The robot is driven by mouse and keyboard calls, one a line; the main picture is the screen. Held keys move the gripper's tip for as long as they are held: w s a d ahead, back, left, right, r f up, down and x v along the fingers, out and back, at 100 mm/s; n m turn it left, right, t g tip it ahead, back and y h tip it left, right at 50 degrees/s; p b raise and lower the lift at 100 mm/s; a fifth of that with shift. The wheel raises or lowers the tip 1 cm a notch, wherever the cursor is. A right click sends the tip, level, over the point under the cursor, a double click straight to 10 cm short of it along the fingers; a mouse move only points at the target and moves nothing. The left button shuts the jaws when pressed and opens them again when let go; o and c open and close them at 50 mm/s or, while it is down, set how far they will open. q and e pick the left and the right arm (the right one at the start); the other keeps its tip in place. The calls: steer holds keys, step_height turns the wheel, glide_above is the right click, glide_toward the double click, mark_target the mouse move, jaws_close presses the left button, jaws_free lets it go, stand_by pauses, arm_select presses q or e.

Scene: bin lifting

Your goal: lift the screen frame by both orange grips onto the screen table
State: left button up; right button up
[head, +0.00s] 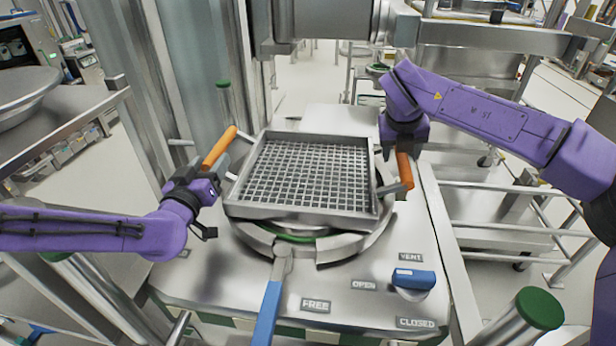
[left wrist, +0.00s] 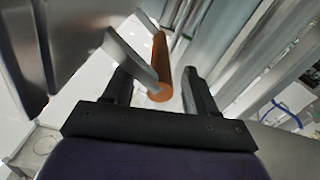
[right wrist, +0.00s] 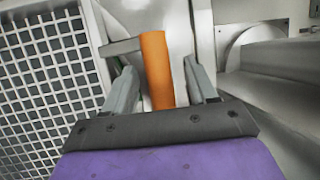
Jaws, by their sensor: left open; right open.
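The screen frame (head: 262,212), a square metal frame with a grid mesh, sits on a round metal ring in the middle of the head view. Its left orange grip (head: 219,148) and right orange grip (head: 404,168) stick out at its sides. My left gripper (head: 222,165) is open at the near end of the left grip; in the left wrist view that orange grip (left wrist: 160,65) lies between the fingers. My right gripper (head: 399,155) is open at the right grip; in the right wrist view the orange grip (right wrist: 156,70) stands between the fingers. I cannot identify the screen table.
A blue-handled lever (head: 267,312) points toward me below the frame. A blue valve knob (head: 413,279) sits at the right among labels. A green-capped post (head: 540,308) stands at lower right. A metal beam and cylinder (head: 330,18) cross behind the frame.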

arm_select(q)
steer(key=shift+x, duration=1.25)
arm_select(e)
steer(key=shift+x, duration=1.25)
steer(key=shift+r, duration=0.1)
arm_select(q)
jaws_close()
arm_select(e)
jaws_close()
arm_select(q)
steer(key=shift+r, duration=0.15)
arm_select(e)
steer(key=shift+r, duration=0.15)
